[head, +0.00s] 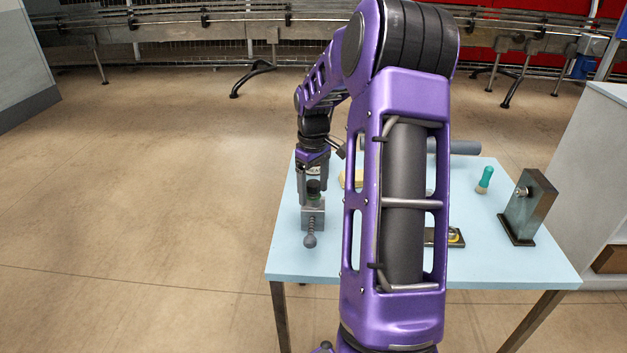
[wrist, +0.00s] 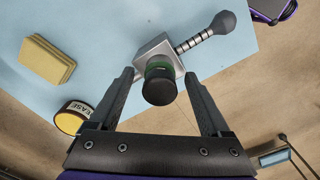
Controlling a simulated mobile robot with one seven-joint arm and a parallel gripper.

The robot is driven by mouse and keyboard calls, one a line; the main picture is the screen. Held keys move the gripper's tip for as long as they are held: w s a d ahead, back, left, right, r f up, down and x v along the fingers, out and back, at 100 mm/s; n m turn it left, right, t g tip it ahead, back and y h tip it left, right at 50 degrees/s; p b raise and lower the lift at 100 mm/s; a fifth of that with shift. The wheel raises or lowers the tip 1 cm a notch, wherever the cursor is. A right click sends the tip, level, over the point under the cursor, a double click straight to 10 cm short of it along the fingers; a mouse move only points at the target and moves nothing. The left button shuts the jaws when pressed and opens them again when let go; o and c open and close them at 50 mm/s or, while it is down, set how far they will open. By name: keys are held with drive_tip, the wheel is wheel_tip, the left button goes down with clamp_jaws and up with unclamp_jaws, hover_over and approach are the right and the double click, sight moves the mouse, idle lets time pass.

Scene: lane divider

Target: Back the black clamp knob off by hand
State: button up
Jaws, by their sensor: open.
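The black clamp knob (wrist: 160,84) is a short dark cylinder with a green band below it, on a grey metal block (wrist: 155,52) in the wrist view. In the head view the knob (head: 313,186) stands on top of the block (head: 312,215) near the table's left edge. A threaded rod with a dark grey ball end (wrist: 228,23) sticks out of the block's side. My gripper (wrist: 160,78) is open, with one finger on each side of the knob. Gaps show between both fingers and the knob in the wrist view. The head view also shows my gripper (head: 314,190) around it.
A light blue table (head: 300,262) carries everything. A teal-handled tool (head: 485,179) and an upright metal plate (head: 527,208) stand at the right. My arm hides the table's middle.

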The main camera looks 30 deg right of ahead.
clamp_jaws()
unclamp_jaws()
idle(0.4)
